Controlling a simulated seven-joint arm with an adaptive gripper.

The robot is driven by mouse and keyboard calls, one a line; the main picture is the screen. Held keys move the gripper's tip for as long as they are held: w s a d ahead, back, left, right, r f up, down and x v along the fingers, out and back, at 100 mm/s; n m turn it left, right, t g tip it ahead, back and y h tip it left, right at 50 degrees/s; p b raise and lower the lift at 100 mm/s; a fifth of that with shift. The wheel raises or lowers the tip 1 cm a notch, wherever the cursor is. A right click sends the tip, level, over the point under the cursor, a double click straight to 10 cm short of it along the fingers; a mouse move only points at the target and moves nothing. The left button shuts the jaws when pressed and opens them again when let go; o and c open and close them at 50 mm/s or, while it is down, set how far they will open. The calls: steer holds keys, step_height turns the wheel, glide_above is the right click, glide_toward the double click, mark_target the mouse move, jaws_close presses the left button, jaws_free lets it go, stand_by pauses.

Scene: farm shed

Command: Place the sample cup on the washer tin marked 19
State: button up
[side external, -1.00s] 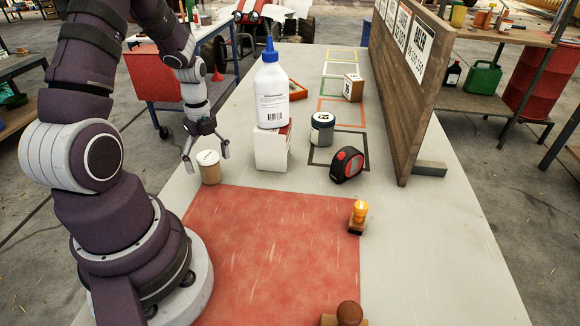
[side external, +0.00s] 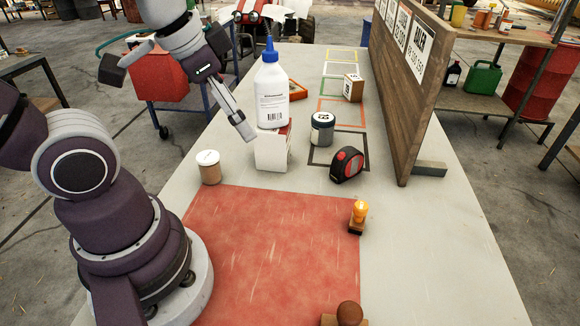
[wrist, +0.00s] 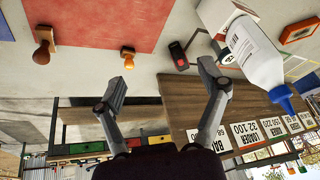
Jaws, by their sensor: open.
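The sample cup, a tan cup with a white lid (side external: 210,170), stands upright on the table at the left, by the red mat's far left corner. A grey tin with a pale label (side external: 322,130) stands right of the white box; its number is too small to read surely. My gripper (side external: 243,128) is raised beside the glue bottle and white box, up and right of the cup and apart from it. In the wrist view my gripper (wrist: 165,65) is open with nothing between its fingers. The cup is not visible there.
A white bottle with a blue cap (side external: 272,90) stands on the white box (side external: 270,150), close to my gripper. A tape measure (side external: 347,165), an orange-topped stamp (side external: 358,217) and a small box (side external: 353,88) are rightward. A wooden board (side external: 405,100) borders the right. The red mat (side external: 270,250) is mostly bare.

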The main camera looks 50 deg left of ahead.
steer(key=shift+o, duration=0.6)
steer(key=shift+s+d+r+n+t, duration=0.1)
steer(key=shift+s+d+n+t, duration=0.3)
steer(key=shift+d+n, duration=0.55)
steer(key=shift+a, duration=0.25)
